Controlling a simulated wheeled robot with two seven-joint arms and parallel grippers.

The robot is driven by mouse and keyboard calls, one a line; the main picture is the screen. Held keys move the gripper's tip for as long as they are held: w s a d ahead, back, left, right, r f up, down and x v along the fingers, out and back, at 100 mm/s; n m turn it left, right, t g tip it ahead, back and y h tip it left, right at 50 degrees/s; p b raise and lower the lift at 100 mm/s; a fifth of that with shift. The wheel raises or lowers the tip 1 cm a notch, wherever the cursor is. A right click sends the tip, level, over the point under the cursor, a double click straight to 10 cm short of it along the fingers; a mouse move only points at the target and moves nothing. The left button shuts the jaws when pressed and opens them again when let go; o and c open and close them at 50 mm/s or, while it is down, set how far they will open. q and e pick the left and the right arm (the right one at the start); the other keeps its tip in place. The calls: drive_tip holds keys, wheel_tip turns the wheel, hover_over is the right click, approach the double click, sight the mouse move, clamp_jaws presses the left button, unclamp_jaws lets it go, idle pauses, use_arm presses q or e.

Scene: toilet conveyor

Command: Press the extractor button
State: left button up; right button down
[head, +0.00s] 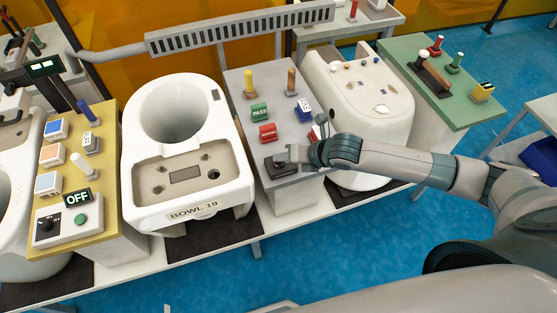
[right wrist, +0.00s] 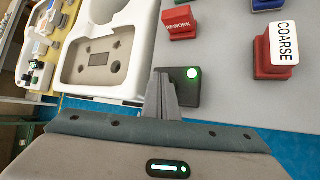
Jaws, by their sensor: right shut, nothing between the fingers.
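A black box (head: 280,164) sits at the front edge of the grey stand, right of the toilet bowl. In the right wrist view the black box (right wrist: 188,95) carries a round button (right wrist: 193,73), lit green-white. No label naming the extractor is readable on it. My right gripper (head: 293,154) is shut and empty, its fingertips close over this box. In the right wrist view the fingers (right wrist: 164,82) overlap the box's left part, left of the lit button. I cannot tell whether they touch it. My left gripper is not in view.
A slotted duct (head: 240,32) runs behind the bowl (head: 180,170) marked BOWL 19. A yellow stand at left holds an OFF sign (head: 77,197) and a green button (head: 82,219). Red (head: 267,132) and green PASS (head: 260,112) stamps stand behind the black box.

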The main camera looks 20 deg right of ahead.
sight(282, 164)
drive_tip(key=shift+f, duration=0.15)
idle(0.5)
drive_tip(key=shift+f, duration=0.3)
drive_tip(key=shift+s, duration=0.1)
drive_tip(key=shift+r+p, duration=0.3)
drive_tip(key=shift+p, duration=0.15)
idle(0.5)
wheel_tip(282, 164, up, 3)
drive_tip(key=p, duration=0.2)
drive_tip(key=shift+r+p, duration=0.1)
drive_tip(key=shift+p, duration=0.3)
drive_tip(key=shift+r+p, duration=0.75)
drive_tip(key=shift+r, duration=0.75)
